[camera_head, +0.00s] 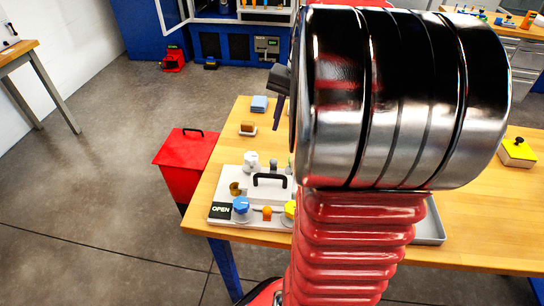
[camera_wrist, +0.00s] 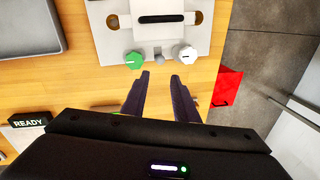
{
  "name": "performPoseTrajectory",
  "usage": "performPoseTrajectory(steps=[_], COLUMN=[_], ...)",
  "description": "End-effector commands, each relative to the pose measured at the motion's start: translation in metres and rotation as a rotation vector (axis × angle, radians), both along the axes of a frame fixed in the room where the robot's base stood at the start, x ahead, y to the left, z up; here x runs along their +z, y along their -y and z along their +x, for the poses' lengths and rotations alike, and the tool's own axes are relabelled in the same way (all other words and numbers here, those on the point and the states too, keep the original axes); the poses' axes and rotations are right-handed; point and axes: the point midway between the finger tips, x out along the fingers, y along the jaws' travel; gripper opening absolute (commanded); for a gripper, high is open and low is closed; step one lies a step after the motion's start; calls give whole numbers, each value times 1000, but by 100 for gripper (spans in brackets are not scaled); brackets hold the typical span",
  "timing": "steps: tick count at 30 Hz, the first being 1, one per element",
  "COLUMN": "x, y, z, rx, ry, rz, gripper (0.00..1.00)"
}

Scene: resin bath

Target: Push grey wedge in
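A light panel (camera_head: 223,192) lies on the wooden table. In the wrist view the same panel (camera_wrist: 122,43) has a green knob (camera_wrist: 134,60), a white knob (camera_wrist: 188,56) and, between them, a small grey piece (camera_wrist: 158,60) that looks like the grey wedge. In the head view a grey piece (camera_head: 273,164) shows at the panel's far edge, partly hidden. My gripper (camera_wrist: 160,75) is open and empty, its two dark fingers apart, their tips near the grey piece, one on each side in the picture. I cannot tell their height. In the head view one finger (camera_head: 279,108) shows.
A red bin (camera_head: 186,168) stands left of the table.

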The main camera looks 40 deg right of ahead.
Motion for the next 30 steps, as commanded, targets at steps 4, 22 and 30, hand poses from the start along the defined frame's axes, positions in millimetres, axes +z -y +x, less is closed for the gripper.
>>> performPoseTrajectory(steps=[4, 22, 30], x=[-8, -92, -126], y=[-1, -9, -13], z=[1, 15, 21], rx=[0, 1, 1], ry=[-1, -2, -1], rz=[2, 2, 2], gripper=[27, 27, 27])
